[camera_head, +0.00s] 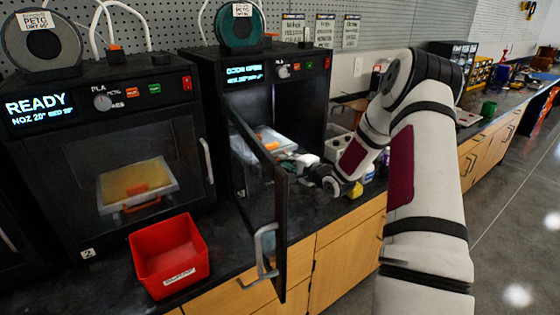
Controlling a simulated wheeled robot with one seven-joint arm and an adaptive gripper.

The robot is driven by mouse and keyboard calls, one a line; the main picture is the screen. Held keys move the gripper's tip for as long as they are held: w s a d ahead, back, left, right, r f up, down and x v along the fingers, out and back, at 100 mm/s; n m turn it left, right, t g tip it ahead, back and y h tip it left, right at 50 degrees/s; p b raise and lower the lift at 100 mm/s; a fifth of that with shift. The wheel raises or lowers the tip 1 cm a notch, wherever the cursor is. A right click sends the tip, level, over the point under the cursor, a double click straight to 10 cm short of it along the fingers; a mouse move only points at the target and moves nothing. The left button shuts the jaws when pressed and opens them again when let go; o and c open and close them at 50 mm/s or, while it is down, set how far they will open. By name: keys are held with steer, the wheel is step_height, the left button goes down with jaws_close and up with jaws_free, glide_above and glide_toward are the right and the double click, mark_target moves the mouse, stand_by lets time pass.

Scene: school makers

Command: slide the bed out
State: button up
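The right printer (222,72) has its door (258,180) swung open toward me, with a grey handle on it. Inside its chamber lies the bed (248,148), a pale plate with a small orange piece (265,135) on it. My gripper (287,158) is at the front right of the chamber, close to the bed's front edge, behind the open door. The door's edge and my own wrist hide part of it. I cannot tell whether the fingers touch the bed or whether they are open.
The left printer (60,150) is closed and displays READY; its bed with an orange piece shows through the window. A red bin (168,255) stands on the dark counter in front. Small items lie right of the open printer. The counter continues to the right with more objects.

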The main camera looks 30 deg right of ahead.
steer(key=shift+x, duration=2.2)
jaws_close()
